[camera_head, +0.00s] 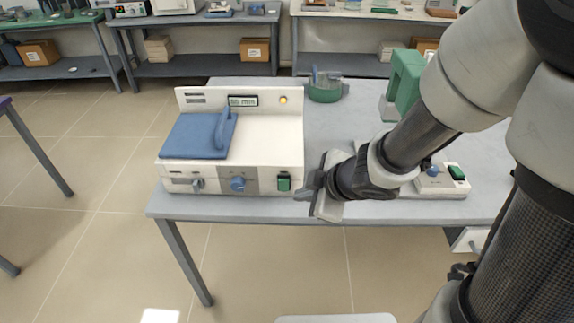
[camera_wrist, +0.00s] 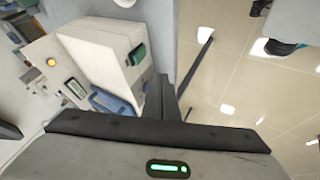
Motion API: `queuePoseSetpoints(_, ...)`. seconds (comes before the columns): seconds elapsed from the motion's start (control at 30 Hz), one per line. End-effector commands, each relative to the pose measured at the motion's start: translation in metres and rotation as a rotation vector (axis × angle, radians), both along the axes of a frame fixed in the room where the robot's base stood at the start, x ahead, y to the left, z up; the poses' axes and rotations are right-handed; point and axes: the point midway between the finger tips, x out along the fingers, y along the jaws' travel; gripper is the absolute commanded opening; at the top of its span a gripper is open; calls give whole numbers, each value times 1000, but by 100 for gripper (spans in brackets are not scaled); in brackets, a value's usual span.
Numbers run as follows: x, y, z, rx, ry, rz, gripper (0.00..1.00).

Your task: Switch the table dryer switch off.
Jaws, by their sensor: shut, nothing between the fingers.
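The table dryer (camera_head: 255,140) is a white box with a blue lid on the left part of the grey table. Its front has a green rocker switch (camera_head: 284,182) at the right end, a blue knob (camera_head: 238,184) in the middle and a metal latch at the left. The green switch also shows in the wrist view (camera_wrist: 137,54). An amber lamp (camera_head: 283,100) on the back panel looks lit. My gripper (camera_head: 306,190) is shut and empty, just right of the switch near the dryer's front right corner. Whether it touches the dryer I cannot tell.
A green round container (camera_head: 324,90) stands behind the dryer to the right. A white device with a blue knob and green switch (camera_head: 443,181) sits right of my wrist. My arm covers much of the right side.

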Motion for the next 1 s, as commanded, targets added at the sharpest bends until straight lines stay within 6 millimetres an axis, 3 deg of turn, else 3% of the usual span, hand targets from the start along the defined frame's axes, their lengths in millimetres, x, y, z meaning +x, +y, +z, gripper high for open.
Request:
queuePoseSetpoints(0.3, 6, 7, -4, 13, 3, 4, 0)
queuePoseSetpoints(0.5, 13, 11, -23, -1, 6, -1, 0)
queuePoseSetpoints(0.6, 26, 21, -49, 1, 2, 0, 0)
queuePoseSetpoints(0.83, 51, 39, -84, -1, 1, 0, 0)
queuePoseSetpoints(1.0, 77, 37, -72, -1, -1, -4, 0)
